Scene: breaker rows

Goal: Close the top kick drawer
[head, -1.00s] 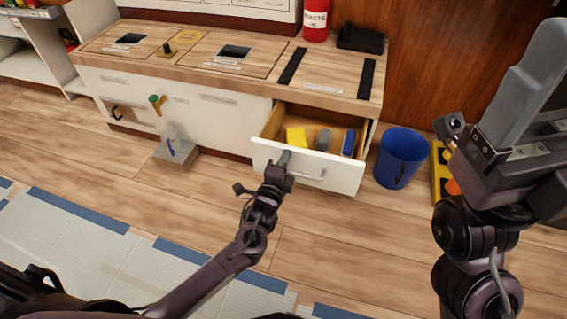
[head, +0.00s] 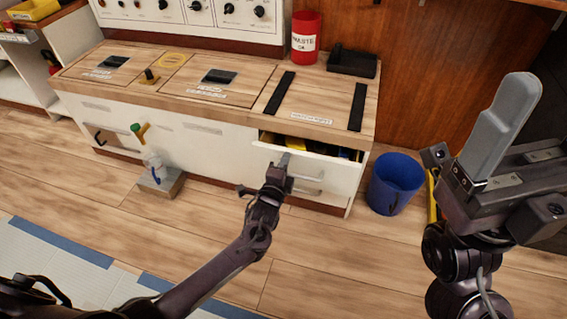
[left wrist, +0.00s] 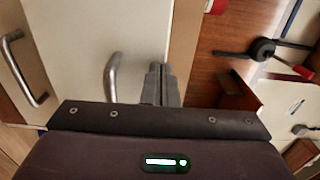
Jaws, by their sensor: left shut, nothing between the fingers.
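The top kick drawer (head: 335,174) is in the cabinet's right part, with a white front and a bar handle. It is partly open; a narrow strip of its inside shows yellow and dark blue items. My left gripper (head: 284,160) is shut and empty, its fingertips at the drawer front, left of the handle in the head view. In the left wrist view the shut fingers (left wrist: 161,82) are beside the drawer's handle (left wrist: 113,75), at the white front (left wrist: 85,35); contact is hard to tell. My right gripper (head: 500,125) is raised at the right, away from the drawer; its jaw gap is unclear.
A blue bin (head: 396,184) stands on the floor right of the cabinet. A red waste can (head: 305,38) and a black tray (head: 352,62) are on the wooden counter (head: 235,108). A small block with a bottle (head: 157,172) is at the left.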

